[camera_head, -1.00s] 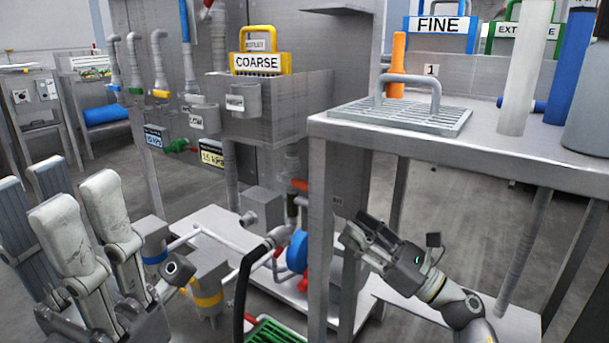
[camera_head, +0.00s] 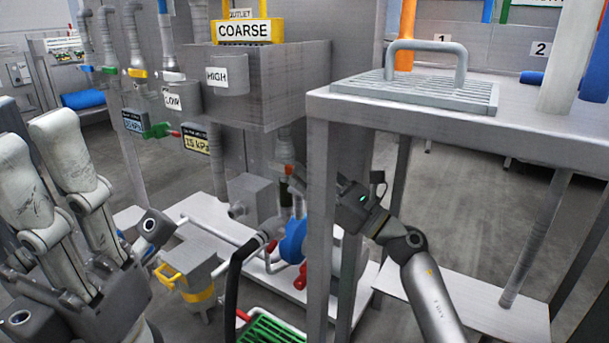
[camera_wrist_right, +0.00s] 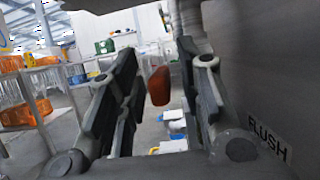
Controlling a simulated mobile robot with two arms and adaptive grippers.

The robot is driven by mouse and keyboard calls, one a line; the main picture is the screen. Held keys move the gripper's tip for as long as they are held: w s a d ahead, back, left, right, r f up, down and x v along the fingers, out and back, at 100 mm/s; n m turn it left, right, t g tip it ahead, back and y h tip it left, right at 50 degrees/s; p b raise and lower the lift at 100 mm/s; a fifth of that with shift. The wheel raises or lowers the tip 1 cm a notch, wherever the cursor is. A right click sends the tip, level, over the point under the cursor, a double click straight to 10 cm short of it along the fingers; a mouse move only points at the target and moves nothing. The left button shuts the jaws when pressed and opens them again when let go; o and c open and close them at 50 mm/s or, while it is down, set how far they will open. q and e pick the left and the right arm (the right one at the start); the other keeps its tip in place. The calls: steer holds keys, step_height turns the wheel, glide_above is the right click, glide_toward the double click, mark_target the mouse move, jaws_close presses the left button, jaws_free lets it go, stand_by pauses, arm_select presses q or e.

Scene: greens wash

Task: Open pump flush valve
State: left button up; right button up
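The flush valve's orange-red handle (camera_head: 289,170) sits on a vertical pipe above the blue pump (camera_head: 293,242), just left of the table's front leg. In the right wrist view the handle (camera_wrist_right: 159,86) shows between the spread fingers, with a FLUSH label (camera_wrist_right: 268,138) on the grey surface at right. My right gripper (camera_head: 299,184) reaches behind the leg toward the handle; the leg hides part of it. It is open, and I see no finger closed on the handle. My left gripper (camera_head: 32,150) is at the left edge, fingers apart and empty.
The grey table (camera_head: 405,117) with a handled grate (camera_head: 440,90) stands close over my right arm. Its leg (camera_head: 320,230) is beside the gripper. A green crate (camera_head: 270,328), a black hose (camera_head: 232,285) and a yellow-banded strainer (camera_head: 190,275) are low in front.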

steer(key=shift+w+a+r, duration=0.3)
steer(key=shift+w+a, duration=0.1)
steer(key=shift+a, duration=0.15)
jaws_close()
